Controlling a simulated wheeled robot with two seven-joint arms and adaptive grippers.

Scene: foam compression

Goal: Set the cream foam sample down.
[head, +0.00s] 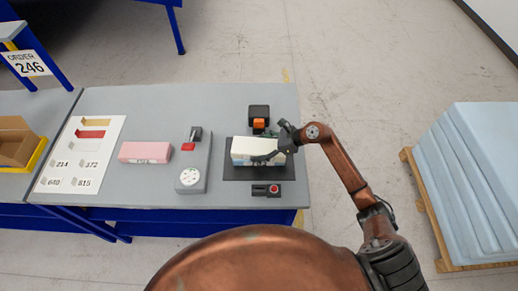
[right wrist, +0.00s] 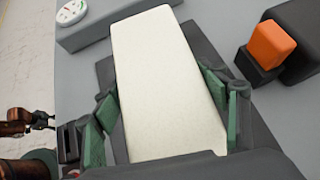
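The cream foam sample (head: 244,147) is a pale block at the right end of the grey bench, over a dark square plate (head: 261,174). My right gripper (head: 265,153) reaches in from the right and is closed around the block. In the right wrist view the foam (right wrist: 165,85) lies between the green finger pads, which appear to press on both its sides. Whether its underside touches the plate is hidden. My left gripper does not show in the head view.
An orange-topped dark device (head: 259,120) stands behind the plate; a small box with a red button (head: 273,189) is in front. Left are a grey gauge stand (head: 192,172), a pink foam block (head: 146,152) and a white sample board (head: 80,155). A blue foam stack (head: 475,180) stands right.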

